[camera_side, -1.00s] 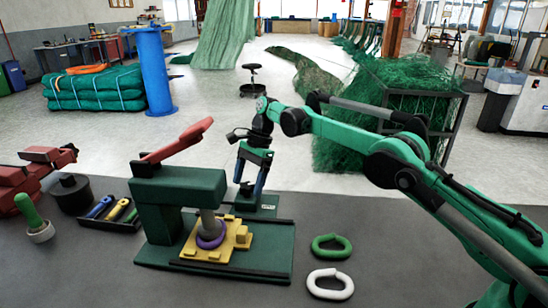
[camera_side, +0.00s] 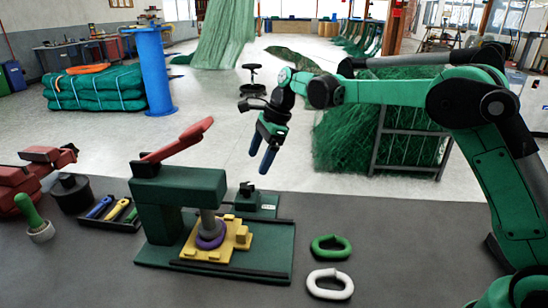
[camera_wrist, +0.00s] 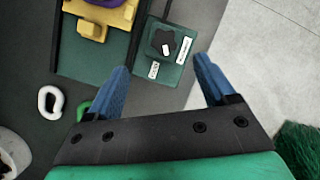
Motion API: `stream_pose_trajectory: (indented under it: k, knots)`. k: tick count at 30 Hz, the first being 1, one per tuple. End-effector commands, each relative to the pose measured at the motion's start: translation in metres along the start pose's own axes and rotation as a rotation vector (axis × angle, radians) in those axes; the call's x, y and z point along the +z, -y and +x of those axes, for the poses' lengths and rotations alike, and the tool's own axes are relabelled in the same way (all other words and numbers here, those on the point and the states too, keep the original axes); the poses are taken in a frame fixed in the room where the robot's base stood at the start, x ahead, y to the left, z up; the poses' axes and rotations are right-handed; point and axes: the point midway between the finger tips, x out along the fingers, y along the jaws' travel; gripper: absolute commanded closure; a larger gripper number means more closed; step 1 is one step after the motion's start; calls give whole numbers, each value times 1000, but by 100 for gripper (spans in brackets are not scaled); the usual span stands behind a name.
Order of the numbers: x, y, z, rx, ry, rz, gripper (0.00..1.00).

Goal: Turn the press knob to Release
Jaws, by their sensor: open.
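The press knob (camera_side: 247,189) is black and sits on a small green plate (camera_side: 268,203) behind the press. In the wrist view the knob (camera_wrist: 163,40) carries a white mark on its lower right part. Two white labels (camera_wrist: 184,50) are on the plate beside it; their words are too small to read surely, so I cannot tell the knob's setting. My gripper (camera_side: 260,163) is open and empty, above and apart from the knob. Its blue fingers (camera_wrist: 162,66) are spread wide in the wrist view, with the knob beyond the gap between them.
The green press (camera_side: 180,190) with a red lever (camera_side: 180,142) stands left of the knob. A purple ring (camera_side: 211,236) is on its yellow fixture (camera_side: 240,242). A green ring (camera_side: 331,246) and a white ring (camera_side: 330,284) lie to the right.

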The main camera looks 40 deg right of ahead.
Motion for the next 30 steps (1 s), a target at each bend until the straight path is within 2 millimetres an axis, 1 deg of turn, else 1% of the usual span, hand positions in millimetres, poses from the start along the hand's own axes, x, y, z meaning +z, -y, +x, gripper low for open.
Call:
stream_pose_trajectory:
  k: [1,6,15,24,30]
  knots:
    - [1,-4,-6,-13,-8,-49,23]
    - [3,-19,-24,-58,-40,-236,23]
    - [2,-50,-50,-124,-113,-560,23]
    - [-5,-86,-68,-173,-205,-889,23]
    - [-13,-111,-74,-195,-277,-1107,23]
